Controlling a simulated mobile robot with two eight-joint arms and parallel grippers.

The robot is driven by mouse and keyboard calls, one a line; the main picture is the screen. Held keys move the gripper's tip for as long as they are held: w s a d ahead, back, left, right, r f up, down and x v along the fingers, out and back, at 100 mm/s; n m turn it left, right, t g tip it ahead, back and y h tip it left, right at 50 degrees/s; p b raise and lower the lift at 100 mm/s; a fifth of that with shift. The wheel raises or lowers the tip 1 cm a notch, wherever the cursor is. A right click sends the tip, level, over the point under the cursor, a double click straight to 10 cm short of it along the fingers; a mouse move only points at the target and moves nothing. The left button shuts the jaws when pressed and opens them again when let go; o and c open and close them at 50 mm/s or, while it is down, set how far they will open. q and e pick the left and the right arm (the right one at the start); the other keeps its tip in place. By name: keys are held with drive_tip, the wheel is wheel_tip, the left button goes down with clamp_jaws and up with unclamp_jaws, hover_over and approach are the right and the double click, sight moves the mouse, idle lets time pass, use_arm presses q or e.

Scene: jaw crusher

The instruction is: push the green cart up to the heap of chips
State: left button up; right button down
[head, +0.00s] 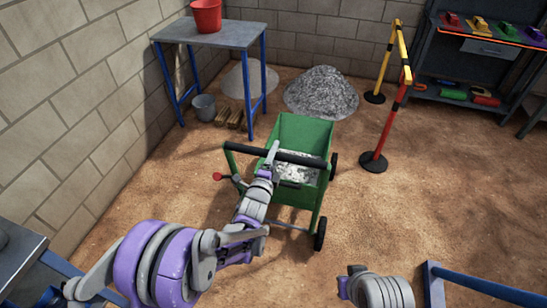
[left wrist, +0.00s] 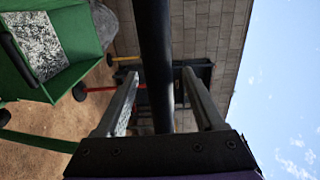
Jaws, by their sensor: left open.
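The green cart (head: 305,130) stands on the dirt floor with grey-white chips (head: 297,167) in its tub. Its black handle bar (head: 300,157) faces me. My left gripper (head: 271,158) is at the left part of the bar. In the left wrist view the bar (left wrist: 155,40) runs between the two open fingers (left wrist: 160,75), with a gap visible on each side. The grey heap of chips (head: 321,92) lies beyond the cart, slightly right, with floor between them.
A blue-legged table (head: 225,35) with a red bucket (head: 206,15) stands back left. A paler heap (head: 250,78), a grey bucket (head: 204,107) and wood pieces (head: 230,119) are near it. A red-and-yellow barrier (head: 390,115) stands right of the heap.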

use_arm(q)
clamp_jaws()
idle(1.4)
